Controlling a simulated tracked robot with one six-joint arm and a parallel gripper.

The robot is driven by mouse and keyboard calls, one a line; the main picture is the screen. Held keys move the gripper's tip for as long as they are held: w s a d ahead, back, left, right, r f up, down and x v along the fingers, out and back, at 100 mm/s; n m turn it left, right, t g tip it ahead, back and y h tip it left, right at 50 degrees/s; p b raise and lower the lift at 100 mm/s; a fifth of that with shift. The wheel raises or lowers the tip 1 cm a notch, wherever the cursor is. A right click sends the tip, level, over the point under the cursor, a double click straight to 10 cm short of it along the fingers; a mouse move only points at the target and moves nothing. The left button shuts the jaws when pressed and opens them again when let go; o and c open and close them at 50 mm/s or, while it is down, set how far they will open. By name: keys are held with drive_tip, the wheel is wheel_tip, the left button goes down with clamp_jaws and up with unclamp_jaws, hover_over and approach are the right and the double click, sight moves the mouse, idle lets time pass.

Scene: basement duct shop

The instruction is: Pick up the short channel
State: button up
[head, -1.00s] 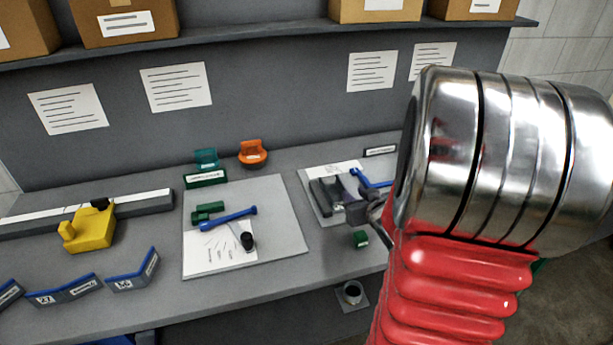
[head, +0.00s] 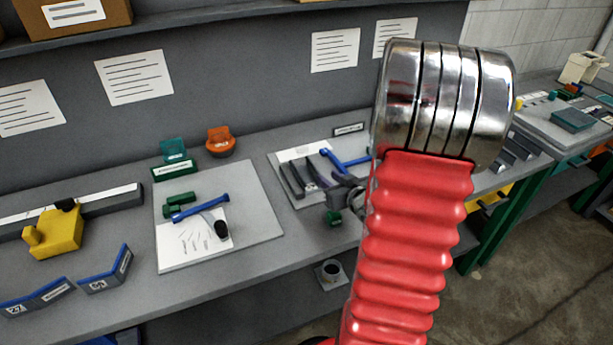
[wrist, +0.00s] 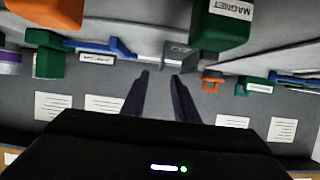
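The short channel looks to be the dark grey U-shaped piece (head: 291,181) lying on the right mat in the head view. A grey piece with a small mark on its end (wrist: 178,50), seemingly the same channel, lies just ahead of my fingertips in the wrist view, whose picture is upside down. My gripper (wrist: 161,75) is open, with its two dark fingers apart and nothing seen held between them. In the head view my gripper (head: 334,182) is at the channel's right side, partly hidden by my arm. I cannot tell whether it touches the channel.
A green magnet block (wrist: 222,22) is close to my gripper; it also shows in the head view (head: 333,217). A blue tool (head: 344,160) lies behind the channel. The left mat (head: 262,222) holds another blue tool (head: 200,207). A cup (head: 331,270) stands below the bench edge.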

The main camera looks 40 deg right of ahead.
sight(315, 170)
drive_tip(key=shift+x, duration=2.95)
drive_tip(key=shift+w+f, duration=0.1)
drive_tip(key=shift+f, duration=0.05)
drive_tip(key=shift+x, duration=2.5)
drive_tip(key=shift+a, duration=0.15)
drive_tip(key=shift+c, duration=0.3)
clamp_jaws()
